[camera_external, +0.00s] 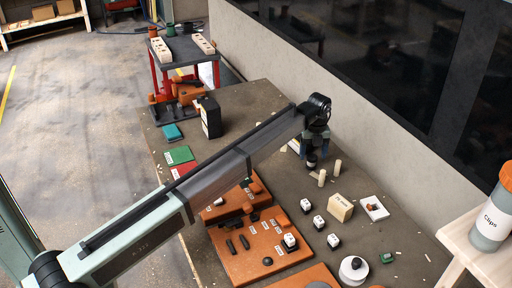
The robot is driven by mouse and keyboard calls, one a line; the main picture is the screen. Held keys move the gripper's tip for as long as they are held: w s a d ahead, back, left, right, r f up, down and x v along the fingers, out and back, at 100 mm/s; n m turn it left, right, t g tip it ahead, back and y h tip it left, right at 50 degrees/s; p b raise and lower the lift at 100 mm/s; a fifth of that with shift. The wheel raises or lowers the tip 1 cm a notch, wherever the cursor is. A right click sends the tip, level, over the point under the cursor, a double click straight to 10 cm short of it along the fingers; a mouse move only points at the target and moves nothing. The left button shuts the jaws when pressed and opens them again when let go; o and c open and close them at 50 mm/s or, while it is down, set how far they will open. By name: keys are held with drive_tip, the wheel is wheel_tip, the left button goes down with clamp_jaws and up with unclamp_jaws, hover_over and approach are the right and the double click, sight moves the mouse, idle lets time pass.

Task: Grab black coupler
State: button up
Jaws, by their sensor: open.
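My gripper (312,157) is open and points down over the far right part of the brown table, just left of two cream cylinders (329,172). A dark shape shows at its fingertips, but I cannot tell whether it is a separate part. On the orange board (220,264) nearer the camera lie small black pieces (244,242) and a round black piece (267,261). I cannot tell which black part is the coupler. My arm hides part of the table behind it.
Several white cubes (319,222) and a cream box (340,207) stand right of the board. A white round item (353,269) is near the front. A black box (209,117) and a red-legged stand (216,73) are at the back left. A wall runs along the right.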

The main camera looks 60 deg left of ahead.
sight(313, 157)
drive_tip(key=shift+s+d+f, duration=0.1)
drive_tip(key=shift+f, duration=1.45)
drive_tip(key=shift+c, duration=0.2)
drive_tip(key=c, duration=1)
